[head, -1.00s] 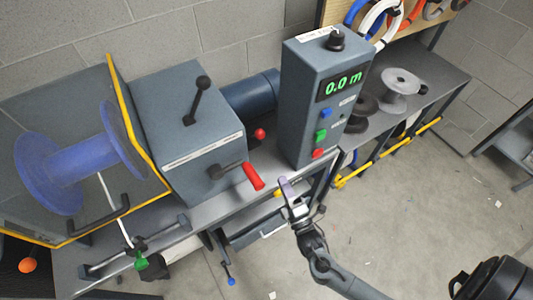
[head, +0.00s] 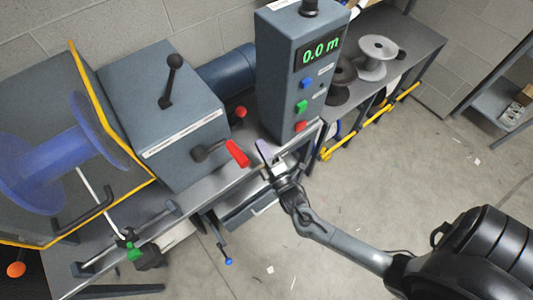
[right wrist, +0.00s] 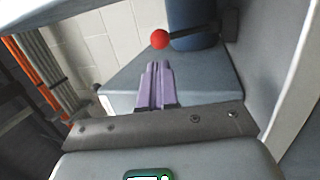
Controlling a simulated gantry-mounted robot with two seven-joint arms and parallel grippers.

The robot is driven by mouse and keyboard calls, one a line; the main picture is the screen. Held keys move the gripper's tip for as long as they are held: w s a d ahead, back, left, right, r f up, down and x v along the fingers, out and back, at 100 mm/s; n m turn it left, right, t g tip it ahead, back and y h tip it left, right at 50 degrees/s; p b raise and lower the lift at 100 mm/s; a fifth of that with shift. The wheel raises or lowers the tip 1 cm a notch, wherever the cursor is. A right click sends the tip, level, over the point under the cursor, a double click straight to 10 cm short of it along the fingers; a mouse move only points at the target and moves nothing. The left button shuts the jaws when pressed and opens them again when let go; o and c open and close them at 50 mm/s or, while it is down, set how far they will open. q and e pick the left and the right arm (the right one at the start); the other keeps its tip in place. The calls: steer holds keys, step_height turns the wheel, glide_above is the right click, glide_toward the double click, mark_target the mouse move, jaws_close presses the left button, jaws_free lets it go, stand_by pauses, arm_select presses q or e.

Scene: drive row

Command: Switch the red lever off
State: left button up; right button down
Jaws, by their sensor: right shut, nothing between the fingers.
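The red lever (head: 237,152) has a red grip on a dark hub at the front right of the grey drive box. Its grip points down and to the right. My right gripper (head: 264,150) has purple fingers and is shut and empty, just right of the red grip, with a small gap showing between them. In the right wrist view the shut purple fingers (right wrist: 157,85) point toward a red ball knob (right wrist: 160,39) on a dark rod. The red grip is not clearly visible in that view. My left gripper is not in view.
The control box (head: 290,75) reads 0.0 m and stands close behind my right gripper. A black lever (head: 171,80) is on top of the drive box. A blue spool (head: 65,160) is at left. Open floor lies at the front right.

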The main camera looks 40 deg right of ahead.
glide_toward(237, 114)
steer(key=w+d, duration=0.3)
steer(key=w, duration=0.1)
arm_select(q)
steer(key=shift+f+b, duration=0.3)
arm_select(e)
steer(key=shift+w+r, duration=0.4)
steer(key=shift+w, duration=0.15)
